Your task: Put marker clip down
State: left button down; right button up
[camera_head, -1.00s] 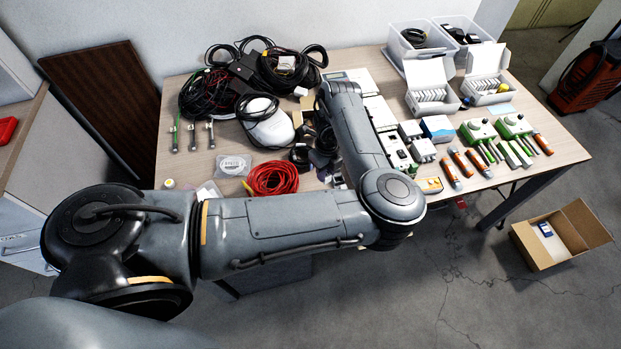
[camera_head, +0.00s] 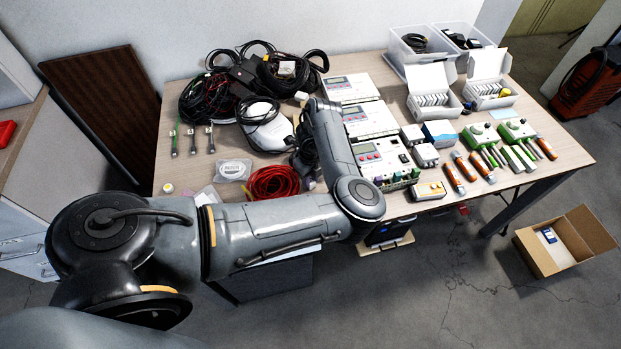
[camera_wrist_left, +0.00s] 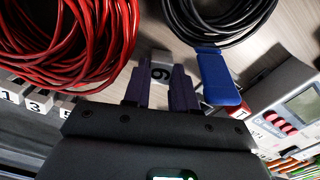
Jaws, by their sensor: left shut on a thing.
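In the left wrist view, my left gripper (camera_wrist_left: 158,92) has its two dark fingers close together on a small white marker clip (camera_wrist_left: 160,70) with a dark digit, which looks like a 6. The clip's face shows between the fingertips, above the wood table top; I cannot tell whether it touches the table. Other white numbered clips (camera_wrist_left: 36,105) sit in a row at the left of that view, and another (camera_wrist_left: 240,112) is partly visible at the right. In the head view the forearm hides the clip. My right gripper is not in view.
A red cable coil (camera_wrist_left: 65,40) lies left of the gripper, also in the head view (camera_head: 272,182). A black cable coil (camera_wrist_left: 215,18) and a blue piece (camera_wrist_left: 216,76) are to the right. Grey devices with displays (camera_head: 376,158) stand right of the arm. An open cardboard box (camera_head: 558,250) sits on the floor.

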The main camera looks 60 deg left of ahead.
pick_arm(q)
jog(key=shift+w, duration=0.1)
jog(key=shift+f, duration=0.15)
jog(key=c, duration=0.9)
grip_release()
